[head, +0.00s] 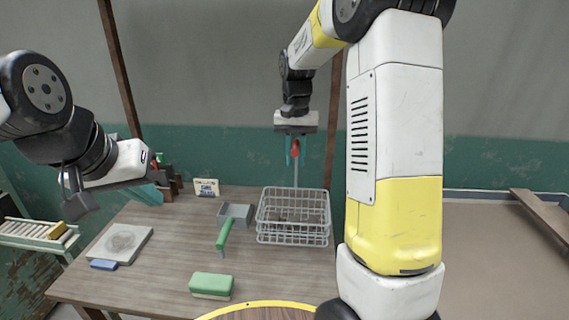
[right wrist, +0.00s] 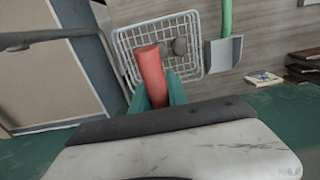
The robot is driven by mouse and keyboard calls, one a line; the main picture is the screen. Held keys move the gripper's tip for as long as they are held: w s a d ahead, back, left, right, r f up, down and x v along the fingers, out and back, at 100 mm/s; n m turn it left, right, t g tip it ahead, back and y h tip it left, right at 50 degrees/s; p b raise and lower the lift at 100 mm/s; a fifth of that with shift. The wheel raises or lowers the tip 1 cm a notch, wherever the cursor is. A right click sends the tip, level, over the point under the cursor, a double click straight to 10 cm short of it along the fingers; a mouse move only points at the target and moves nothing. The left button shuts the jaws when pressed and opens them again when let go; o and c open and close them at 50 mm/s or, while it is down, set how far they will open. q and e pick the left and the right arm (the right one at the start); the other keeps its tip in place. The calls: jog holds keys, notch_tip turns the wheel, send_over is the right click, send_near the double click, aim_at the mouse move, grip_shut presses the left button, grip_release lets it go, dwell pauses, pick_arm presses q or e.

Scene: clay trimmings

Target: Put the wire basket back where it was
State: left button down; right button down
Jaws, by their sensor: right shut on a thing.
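The wire basket (head: 293,238) is a pale grey mesh box near the back right of the wooden table; whether it rests on the table or hangs just above, I cannot tell. A few greyish lumps show inside it in the right wrist view, where its mesh (right wrist: 122,42) also shows. My right gripper (head: 294,158) is above the basket, its teal fingers shut on a red grip (right wrist: 151,72). A thin pale rod runs from this grip down to the basket. My left gripper (head: 150,193) is over the table's back left, away from the basket; its fingertips are unclear.
A grey dustpan (head: 237,212) with a green handle (head: 225,233) lies just left of the basket. A small sign (head: 206,188) stands behind.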

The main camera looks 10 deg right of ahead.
jog(key=shift+w+a+f, duration=0.1)
jog(key=shift+w+f, duration=0.05)
jog(key=shift+f, duration=0.75)
jog(key=shift+w+f, duration=0.15)
jog(key=shift+f, duration=0.8)
jog(key=c, duration=1.3)
grip_release()
